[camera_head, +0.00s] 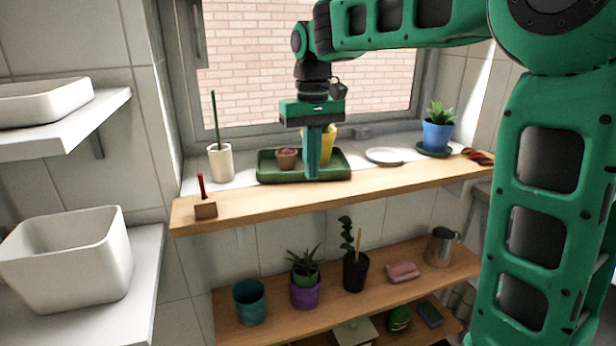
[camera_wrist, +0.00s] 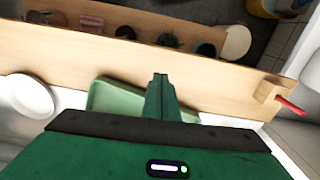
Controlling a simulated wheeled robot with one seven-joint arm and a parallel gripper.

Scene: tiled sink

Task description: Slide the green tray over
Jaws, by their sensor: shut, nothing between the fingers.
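The green tray (camera_head: 268,173) lies on the top wooden shelf below the window. A small terracotta pot (camera_head: 287,158) and a yellow pot (camera_head: 328,148) are in it, the yellow one partly hidden behind my fingers. My gripper (camera_head: 312,172) points down at the tray, its fingers shut together with nothing between them. In the head view the fingertips overlap the tray's front part; I cannot tell whether they touch it. In the wrist view the tray (camera_wrist: 110,98) shows left of and behind the fingers (camera_wrist: 160,78), partly hidden by my gripper body.
Left of the tray stand a white cup with a green stick (camera_head: 220,163) and a wooden block with a red handle (camera_head: 205,209). Right of it are a white plate (camera_head: 384,156) and a blue potted plant (camera_head: 438,135). Several pots stand on the lower shelf (camera_head: 330,293).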

